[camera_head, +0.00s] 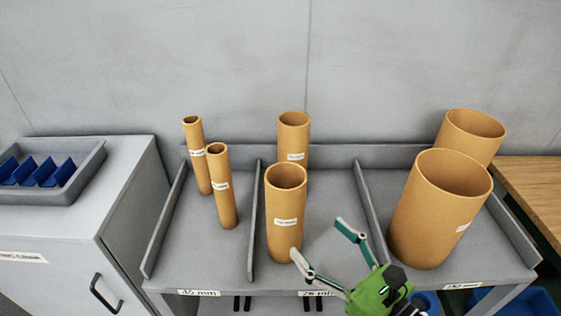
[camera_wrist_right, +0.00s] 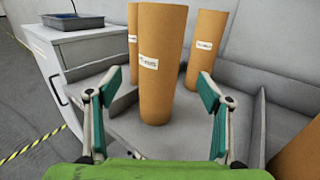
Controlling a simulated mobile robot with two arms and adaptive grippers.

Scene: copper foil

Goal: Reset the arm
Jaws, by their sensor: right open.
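My right gripper (camera_head: 318,240) shows at the lower middle of the head view, with a green body and teal-lined fingers. It is open, and nothing is between its fingers. In the right wrist view the open fingers (camera_wrist_right: 155,88) stand to either side of a tan cardboard tube (camera_wrist_right: 160,85), which is upright beyond them. This looks like the front middle tube (camera_head: 285,190) in the head view, standing in the middle bay of the grey shelf (camera_head: 325,235). My left gripper is not in view.
Two thin tubes (camera_head: 222,195) stand in the left bay, another medium tube (camera_head: 293,135) behind the front middle one, and two wide tubes (camera_head: 432,220) in the right bay. Grey dividers (camera_head: 254,220) separate the bays. A cabinet (camera_head: 135,215) with a grey tray (camera_head: 85,172) is left.

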